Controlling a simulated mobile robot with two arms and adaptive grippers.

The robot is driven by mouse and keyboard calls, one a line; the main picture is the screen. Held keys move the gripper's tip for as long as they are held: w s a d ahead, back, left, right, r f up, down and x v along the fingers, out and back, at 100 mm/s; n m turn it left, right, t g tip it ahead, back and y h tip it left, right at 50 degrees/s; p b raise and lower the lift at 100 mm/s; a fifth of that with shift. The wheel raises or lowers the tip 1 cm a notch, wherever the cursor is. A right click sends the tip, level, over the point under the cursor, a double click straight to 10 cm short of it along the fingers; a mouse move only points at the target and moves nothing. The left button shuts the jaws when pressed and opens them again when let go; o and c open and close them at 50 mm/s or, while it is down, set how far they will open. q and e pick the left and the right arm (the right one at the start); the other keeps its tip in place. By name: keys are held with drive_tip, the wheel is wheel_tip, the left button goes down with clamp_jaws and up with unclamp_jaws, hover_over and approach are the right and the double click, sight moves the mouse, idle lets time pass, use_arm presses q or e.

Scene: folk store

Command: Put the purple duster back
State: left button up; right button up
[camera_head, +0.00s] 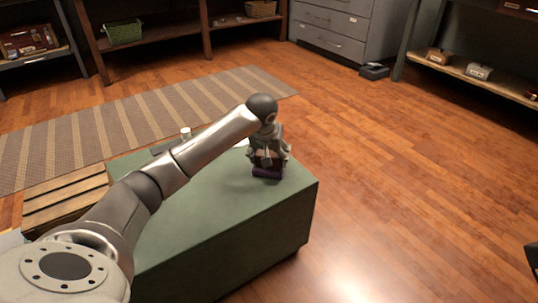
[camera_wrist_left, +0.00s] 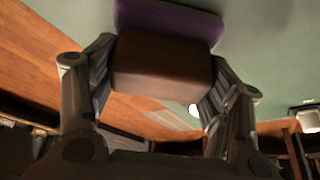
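The purple duster (camera_head: 267,173) is at the far right part of the green-topped table (camera_head: 215,220), below my left gripper (camera_head: 268,157). In the left wrist view, the duster shows a brown block-shaped handle (camera_wrist_left: 162,68) and a purple base (camera_wrist_left: 170,20) against the green surface. The fingers of my left gripper (camera_wrist_left: 160,85) close in on both sides of the brown handle and appear to touch it. The base seems to rest on or just above the tabletop. My right gripper is not in view.
A white-topped small item (camera_head: 185,133) stands near the table's back edge. A slatted wooden crate (camera_head: 65,200) is at the left. Shelves with a green basket (camera_head: 123,32), grey drawers (camera_head: 335,25) and a right shelf (camera_head: 470,70) line the walls. The right floor is mostly clear.

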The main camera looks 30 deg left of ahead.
use_arm(q)
drive_tip(key=o, duration=0.4)
